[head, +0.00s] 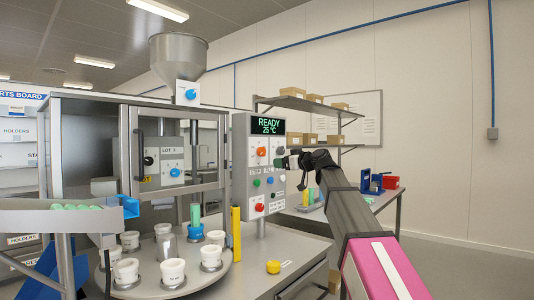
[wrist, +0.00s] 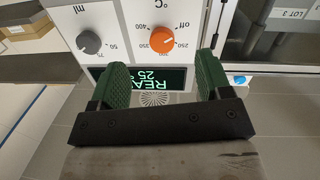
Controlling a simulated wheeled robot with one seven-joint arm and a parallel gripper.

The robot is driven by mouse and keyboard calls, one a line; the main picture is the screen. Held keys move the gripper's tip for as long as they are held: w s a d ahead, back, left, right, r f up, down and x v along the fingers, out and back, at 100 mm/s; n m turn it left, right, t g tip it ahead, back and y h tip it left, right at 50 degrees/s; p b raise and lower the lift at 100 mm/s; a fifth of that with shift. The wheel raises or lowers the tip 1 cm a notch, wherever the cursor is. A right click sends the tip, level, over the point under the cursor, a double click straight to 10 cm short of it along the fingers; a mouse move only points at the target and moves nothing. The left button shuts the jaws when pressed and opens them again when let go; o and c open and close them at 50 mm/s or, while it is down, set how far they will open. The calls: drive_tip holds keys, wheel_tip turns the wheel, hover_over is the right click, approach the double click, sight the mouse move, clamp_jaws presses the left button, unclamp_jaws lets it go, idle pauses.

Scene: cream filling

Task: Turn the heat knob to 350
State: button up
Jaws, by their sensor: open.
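The heat knob (wrist: 162,40) is orange and round, on the white control panel (head: 258,180). In the wrist view its dial shows off, 400, 350, 300 and 250 in °C, upside down. A pale mark shows on the knob, but I cannot tell its exact setting. The knob also shows in the head view (head: 261,152). My gripper (wrist: 162,68) is open and empty, its green fingers apart. The knob appears between and beyond the fingertips, nearer the right finger, with no visible contact. In the head view my gripper (head: 283,162) is at the panel's right side.
A display (head: 269,125) reads READY 25 °C. A grey ml knob (wrist: 89,42) sits beside the heat knob. Coloured buttons and a red knob (head: 260,207) are lower on the panel. A turntable with white cups (head: 174,271) stands at left, and a yellow post (head: 236,234) in front.

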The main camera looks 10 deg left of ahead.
sight(263, 152)
drive_tip(key=shift+n+y, duration=0.3)
drive_tip(key=shift+y, duration=0.1)
drive_tip(key=w+a+r, duration=0.1)
drive_tip(key=w+a, duration=0.1)
drive_tip(key=a, duration=0.1)
drive_tip(key=w+a+r, duration=0.1)
drive_tip(key=w+a, duration=0.1)
drive_tip(key=a, duration=0.1)
drive_tip(key=w+a+r, duration=0.1)
drive_tip(key=w+a, duration=0.1)
drive_tip(key=a, duration=0.1)
drive_tip(key=shift+w+a+r, duration=0.2)
drive_tip(key=shift+w+r, duration=0.1)
drive_tip(key=c, duration=0.9)
